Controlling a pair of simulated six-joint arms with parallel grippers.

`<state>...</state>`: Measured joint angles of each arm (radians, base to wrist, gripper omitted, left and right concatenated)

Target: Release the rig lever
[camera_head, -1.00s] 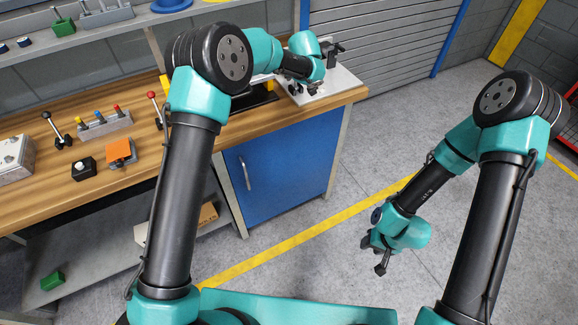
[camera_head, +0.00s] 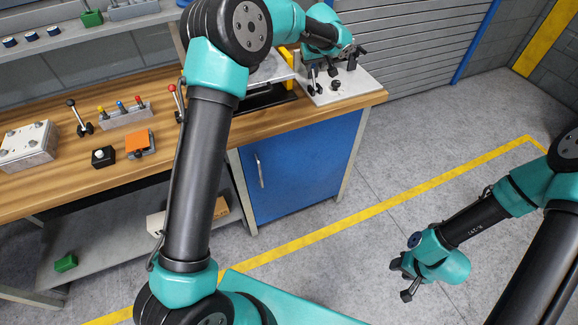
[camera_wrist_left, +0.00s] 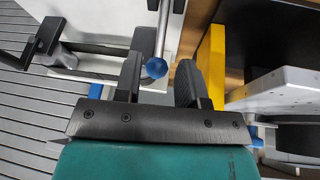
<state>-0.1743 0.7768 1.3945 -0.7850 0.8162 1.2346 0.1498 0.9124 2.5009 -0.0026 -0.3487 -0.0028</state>
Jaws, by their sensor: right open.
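In the left wrist view, a lever with a blue ball knob (camera_wrist_left: 157,67) on a metal rod shows at the gap of my left gripper (camera_wrist_left: 160,80). The gripper's two black fingers stand apart on either side of the knob, nearer the left finger; I cannot tell whether either touches it. In the head view my left gripper (camera_head: 354,55) is over the light rig plate (camera_head: 352,92) at the bench's right end. A dark upright lever-like part (camera_head: 313,76) stands on that plate. My right gripper (camera_head: 404,282) hangs open and empty over the floor.
A red-knobbed lever (camera_head: 175,92), a black-handled lever (camera_head: 76,115), a coloured-knob block (camera_head: 125,117) and an orange pedal (camera_head: 139,141) sit on the bench's left. A yellow upright (camera_wrist_left: 212,60) stands close right of my left fingers. Floor around my right gripper is clear.

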